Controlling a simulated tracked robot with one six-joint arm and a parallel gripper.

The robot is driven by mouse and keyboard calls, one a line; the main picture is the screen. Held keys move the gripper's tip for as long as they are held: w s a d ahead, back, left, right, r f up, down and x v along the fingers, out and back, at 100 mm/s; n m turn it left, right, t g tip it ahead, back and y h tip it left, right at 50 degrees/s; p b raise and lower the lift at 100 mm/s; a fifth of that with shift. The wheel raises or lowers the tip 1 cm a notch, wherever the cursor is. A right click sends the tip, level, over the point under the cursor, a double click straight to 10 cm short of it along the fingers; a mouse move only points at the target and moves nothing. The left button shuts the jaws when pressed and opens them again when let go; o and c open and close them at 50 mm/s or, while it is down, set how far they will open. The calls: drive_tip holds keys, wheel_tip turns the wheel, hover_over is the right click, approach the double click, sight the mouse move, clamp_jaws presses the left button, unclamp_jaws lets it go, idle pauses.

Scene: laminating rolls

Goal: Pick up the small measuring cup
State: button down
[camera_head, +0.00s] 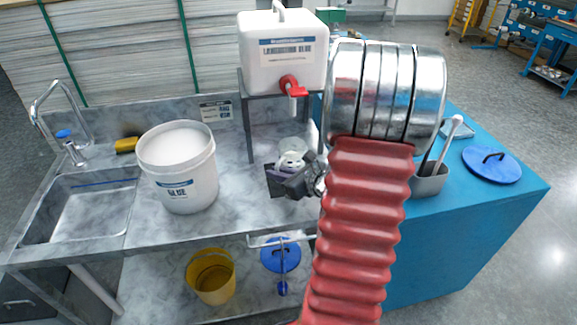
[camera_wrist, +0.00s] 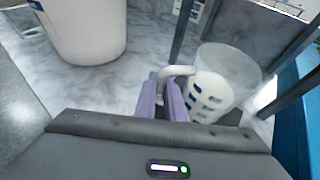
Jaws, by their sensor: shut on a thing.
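The small measuring cup (camera_wrist: 228,75) is a clear, see-through cup with dark blue marks and a pale handle. In the wrist view it stands right of centre, and its handle (camera_wrist: 178,71) lies between the purple finger pads. My gripper (camera_wrist: 163,95) is shut on that handle. In the head view the cup (camera_head: 292,150) is small, under the jug stand, with my gripper (camera_head: 283,172) in front of it and hiding its lower part. I cannot tell whether the cup touches the counter.
A white glue bucket (camera_head: 180,170) stands left of my gripper. A white jug (camera_head: 283,50) with a red tap sits on a dark metal stand (camera_head: 249,130), whose legs are close to the cup. A sink (camera_head: 85,205) is at the far left. A blue cabinet (camera_head: 450,235) is at right.

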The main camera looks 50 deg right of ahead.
drive_tip(key=shift+r, duration=0.15)
wheel_tip(320, 180, up, 10)
drive_tip(key=shift+f, duration=0.1)
idle(0.8)
idle(0.5)
